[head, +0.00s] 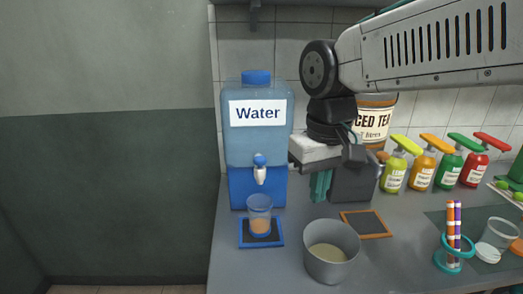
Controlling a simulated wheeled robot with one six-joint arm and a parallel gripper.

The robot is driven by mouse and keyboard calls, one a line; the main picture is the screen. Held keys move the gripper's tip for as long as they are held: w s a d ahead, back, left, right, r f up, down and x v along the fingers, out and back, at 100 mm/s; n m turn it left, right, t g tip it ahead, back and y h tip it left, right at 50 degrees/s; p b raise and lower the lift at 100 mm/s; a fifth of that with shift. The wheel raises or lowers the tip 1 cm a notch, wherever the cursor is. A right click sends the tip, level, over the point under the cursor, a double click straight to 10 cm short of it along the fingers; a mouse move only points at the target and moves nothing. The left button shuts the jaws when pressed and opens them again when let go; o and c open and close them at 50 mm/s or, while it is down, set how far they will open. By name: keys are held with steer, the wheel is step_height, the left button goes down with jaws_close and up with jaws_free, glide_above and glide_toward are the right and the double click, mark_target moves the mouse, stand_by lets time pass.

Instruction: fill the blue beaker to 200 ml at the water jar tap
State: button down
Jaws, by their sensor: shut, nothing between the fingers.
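The water jar (257,150) stands at the back left, with a blue base, a pale blue tank, a white "Water" label and a blue cap. Its white tap (260,175) with a blue knob is at the front. A clear, bluish beaker (259,207) stands upright under the tap, with an orange-brown layer low in it. I cannot read a level mark or tell if water is running. My gripper (321,186) is shut and empty, with teal fingers pointing down, right of the tap and apart from the beaker.
The beaker stands on a blue-rimmed mat (246,242). A grey pot (332,270) with pale content is in front. An orange-rimmed mat (383,232) lies bare to the right. A tube holder (453,262) is at right.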

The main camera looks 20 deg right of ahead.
steer(key=w+a+r+m, duration=0.1)
steer(key=w+r, duration=0.2)
steer(key=w, duration=0.5)
steer(key=w+a+r+m, duration=0.1)
steer(key=w+r, duration=0.3)
steer(key=w, duration=0.5)
step_height(320, 180, up, 4)
steer(key=m, duration=0.1)
glide_above(262, 162)
steer(key=shift+s+a+r+m+t, duration=0.1)
steer(key=shift+s+r+m+t, duration=0.1)
steer(key=shift+s+m+t, duration=0.1)
steer(key=f, duration=0.9)
steer(key=w+f, duration=0.1)
steer(key=f, duration=0.4)
steer(key=shift+s+f, duration=0.2)
steer(key=shift+f, duration=1.05)
stand_by(2.4)
